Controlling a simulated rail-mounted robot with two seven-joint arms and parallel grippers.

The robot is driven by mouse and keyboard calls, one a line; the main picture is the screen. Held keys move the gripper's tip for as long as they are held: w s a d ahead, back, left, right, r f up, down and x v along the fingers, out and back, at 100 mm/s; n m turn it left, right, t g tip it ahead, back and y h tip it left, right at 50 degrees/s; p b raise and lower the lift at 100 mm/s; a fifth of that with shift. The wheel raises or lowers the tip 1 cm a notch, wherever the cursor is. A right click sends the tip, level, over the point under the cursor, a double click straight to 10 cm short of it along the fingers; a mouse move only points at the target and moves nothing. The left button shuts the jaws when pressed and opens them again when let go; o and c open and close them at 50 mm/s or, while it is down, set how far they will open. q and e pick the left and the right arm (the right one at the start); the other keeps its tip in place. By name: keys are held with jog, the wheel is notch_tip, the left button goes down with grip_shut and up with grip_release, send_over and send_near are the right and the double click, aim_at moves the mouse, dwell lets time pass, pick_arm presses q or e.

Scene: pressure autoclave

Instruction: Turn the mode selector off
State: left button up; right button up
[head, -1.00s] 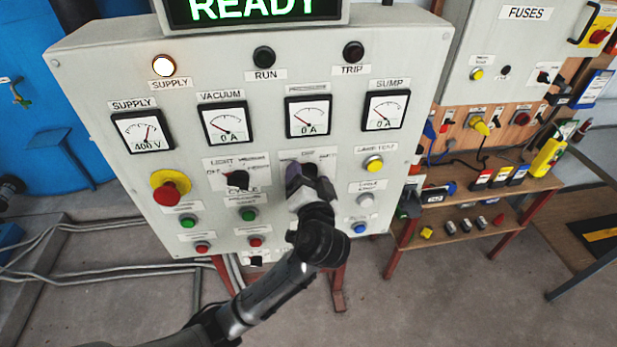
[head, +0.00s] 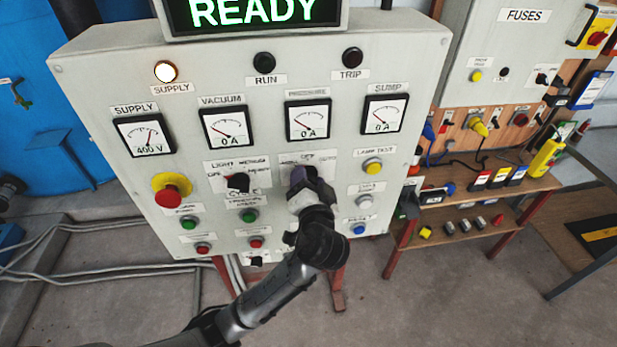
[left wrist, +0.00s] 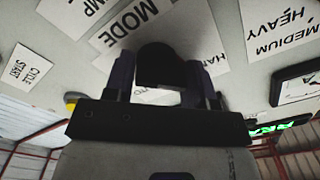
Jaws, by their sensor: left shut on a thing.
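The mode selector (left wrist: 160,65) is a black knob in the left wrist view, beside a label reading MODE. My left gripper (left wrist: 165,92) is shut on it, with a finger on each side. In the head view my left gripper (head: 303,181) is at the panel's selector row, below the pressure meter, and hides the knob and part of its label plate. An OFF mark shows above the gripper. The knob's pointing direction cannot be read. My right gripper is not in view.
The grey control panel (head: 130,75) has a READY display (head: 252,10) on top. A cycle selector (head: 238,183) sits left of my gripper, and push buttons such as the white one (head: 365,202) sit to the right. A bench (head: 500,190) with loose parts stands at right.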

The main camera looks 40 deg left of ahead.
pick_arm(q)
jog(key=m+p, duration=0.3)
jog(key=p, duration=0.1)
jog(key=r+m+p, duration=0.1)
jog(key=m+p, duration=0.2)
jog(key=p, duration=0.1)
jog(key=shift+d+f+m+p, duration=0.1)
jog(key=shift+m+p, duration=1.4)
jog(key=shift+p, duration=0.05)
jog(key=o, duration=0.9)
jog(key=shift+w+f, duration=0.1)
jog(key=shift+f, duration=0.05)
jog(key=shift+f, duration=0.1)
